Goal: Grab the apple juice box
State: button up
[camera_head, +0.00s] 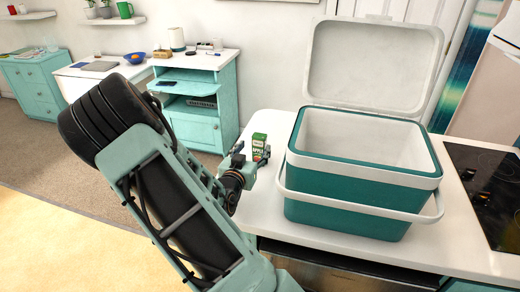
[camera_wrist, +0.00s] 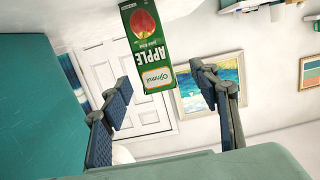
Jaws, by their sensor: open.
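The apple juice box (camera_head: 259,143) is a small green carton standing upright on the white counter, left of the cooler. In the wrist view the juice box (camera_wrist: 147,45) appears upside down, with a red apple picture and white lettering. My gripper (camera_head: 251,156) is at the near side of the box, low over the counter. In the wrist view my gripper (camera_wrist: 160,78) is open, with its fingers apart and the box showing ahead between them, nearer the left finger. No finger is seen closed on the box.
A teal cooler (camera_head: 345,195) with its white lid (camera_head: 372,65) raised stands just right of the box. A black cooktop (camera_head: 488,185) is at the far right. A teal cabinet (camera_head: 203,130) stands behind, across the floor. The counter's front left is clear.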

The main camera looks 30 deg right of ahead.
aim_at(258, 145)
jog(key=x, duration=0.2)
jog(key=p+x, duration=0.1)
jog(key=x, duration=0.1)
jog(key=shift+s+d, duration=0.15)
jog(key=shift+d, duration=0.2)
jog(key=shift+w+d+f, duration=0.2)
jog(key=shift+w+d, duration=0.2)
jog(key=c, duration=1.4)
